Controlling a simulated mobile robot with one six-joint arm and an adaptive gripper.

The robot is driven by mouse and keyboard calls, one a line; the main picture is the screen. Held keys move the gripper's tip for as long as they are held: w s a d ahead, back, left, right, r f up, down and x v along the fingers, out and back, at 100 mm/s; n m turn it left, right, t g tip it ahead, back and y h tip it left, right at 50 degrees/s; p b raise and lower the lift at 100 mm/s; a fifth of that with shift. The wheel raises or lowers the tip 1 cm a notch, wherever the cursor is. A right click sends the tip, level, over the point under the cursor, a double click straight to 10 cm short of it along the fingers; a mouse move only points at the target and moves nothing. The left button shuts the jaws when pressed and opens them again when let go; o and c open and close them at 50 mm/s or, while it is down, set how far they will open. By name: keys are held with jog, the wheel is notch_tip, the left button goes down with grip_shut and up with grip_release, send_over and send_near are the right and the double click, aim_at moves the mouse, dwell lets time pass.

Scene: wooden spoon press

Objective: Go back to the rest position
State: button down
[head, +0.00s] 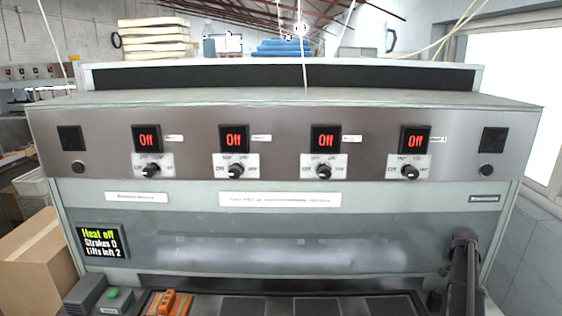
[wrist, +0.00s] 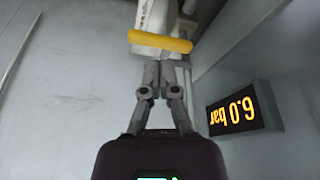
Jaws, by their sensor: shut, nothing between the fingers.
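My gripper (wrist: 167,68) shows in the wrist view with its fingers together and nothing between them. Its tips are just below a yellow bar (wrist: 160,42) in the picture, in front of a white part; I cannot tell whether they touch it. The gripper's fingers cannot be made out in the head view. The press (head: 290,200) fills most of the head view. Its several red displays read Off, and its small status screen (head: 101,240) reads "Heat off, Strokes 0, Lifts left 2".
A pressure display (wrist: 245,107) reads 6.0 bar, upside down, right of my gripper. A green button (head: 112,293) sits at the press's lower left, near an orange object (head: 167,302). A cardboard box (head: 28,258) stands at left. Grey wall lies left of my gripper.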

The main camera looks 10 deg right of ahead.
jog(key=w+a+f+n+y, duration=0.15)
jog(key=a+n, duration=0.25)
jog(key=a, duration=1.4)
jog(key=s+a+f+n+b, duration=0.1)
jog(key=s+a+n, duration=0.2)
jog(key=a, duration=0.9)
jog(key=s+a+f+n+y+b, duration=0.1)
jog(key=s+a+n, duration=0.3)
jog(key=a, duration=0.9)
jog(key=s+a+f+n+y+b, duration=0.1)
jog(key=s+a+n, duration=0.3)
jog(key=a, duration=0.9)
jog(key=shift+s+a+n, duration=0.2)
jog(key=shift+a+n, duration=0.05)
jog(key=shift+n, duration=0.25)
